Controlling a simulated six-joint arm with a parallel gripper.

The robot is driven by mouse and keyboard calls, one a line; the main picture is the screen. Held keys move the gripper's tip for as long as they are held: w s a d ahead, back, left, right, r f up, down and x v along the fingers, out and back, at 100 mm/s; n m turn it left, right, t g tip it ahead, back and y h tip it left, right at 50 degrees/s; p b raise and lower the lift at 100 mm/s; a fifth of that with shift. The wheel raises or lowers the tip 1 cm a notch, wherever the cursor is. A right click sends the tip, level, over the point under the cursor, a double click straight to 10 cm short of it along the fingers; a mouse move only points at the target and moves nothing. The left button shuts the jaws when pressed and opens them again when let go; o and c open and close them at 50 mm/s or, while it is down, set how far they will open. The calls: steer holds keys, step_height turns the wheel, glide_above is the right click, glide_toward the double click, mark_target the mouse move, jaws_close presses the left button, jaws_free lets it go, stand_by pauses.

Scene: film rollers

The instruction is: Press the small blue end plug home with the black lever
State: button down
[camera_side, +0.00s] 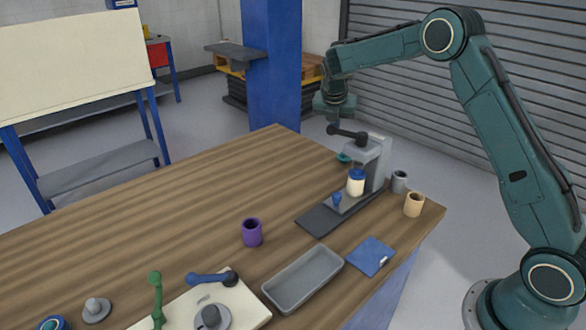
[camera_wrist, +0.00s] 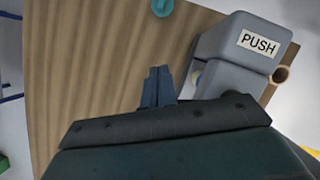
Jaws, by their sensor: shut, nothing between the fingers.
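A grey press (camera_side: 378,165) stands at the table's far right corner, with a black lever (camera_side: 350,134) sticking out left from its top. A cream roller (camera_side: 356,187) stands upright under the press head with a blue cap (camera_side: 356,174) on top; I cannot tell how deep the cap sits. A smaller blue piece (camera_side: 337,199) is on the press base, left of the roller. My gripper (camera_side: 334,121) is by the lever's knobbed end; I cannot tell if they touch. In the wrist view its fingers (camera_wrist: 158,88) are together and empty, left of the press head (camera_wrist: 240,50) marked PUSH.
A grey cup (camera_side: 399,182) and a tan cup (camera_side: 413,204) stand right of the press. A teal piece (camera_side: 343,157) lies behind it. A purple cup (camera_side: 252,232), grey tray (camera_side: 303,278) and blue cloth (camera_side: 371,256) are nearer. The table's left middle is clear.

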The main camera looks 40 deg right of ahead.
steer(key=shift+a, duration=0.6)
steer(key=shift+s+a, duration=0.15)
steer(key=shift+a, duration=0.55)
steer(key=shift+d, duration=0.3)
steer(key=shift+w+d, duration=0.45)
steer(key=shift+d, duration=0.05)
steer(key=shift+r, duration=0.15)
